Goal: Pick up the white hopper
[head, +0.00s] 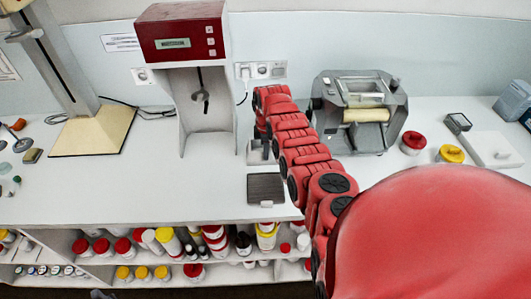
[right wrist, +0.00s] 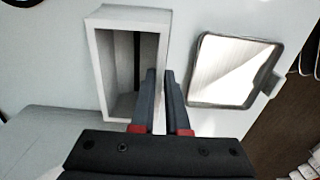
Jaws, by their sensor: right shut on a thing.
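The white hopper (right wrist: 103,75) is an open rectangular box with a dark inside, large in the right wrist view. My right gripper (right wrist: 160,78) is shut on its right-hand wall, with one finger inside and one outside. In the head view my red right arm reaches across the bench, and its wrist hides most of the hopper. A pale part of the hopper (head: 254,156) shows beside the wrist. I cannot tell whether the hopper touches the bench. My left gripper is not in view.
A small scale with a square plate (right wrist: 232,70) lies just right of the hopper; it shows dark in the head view (head: 266,187). A red-topped machine (head: 181,32) stands left, a roller mill (head: 367,88) right. Bare bench lies left of the scale.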

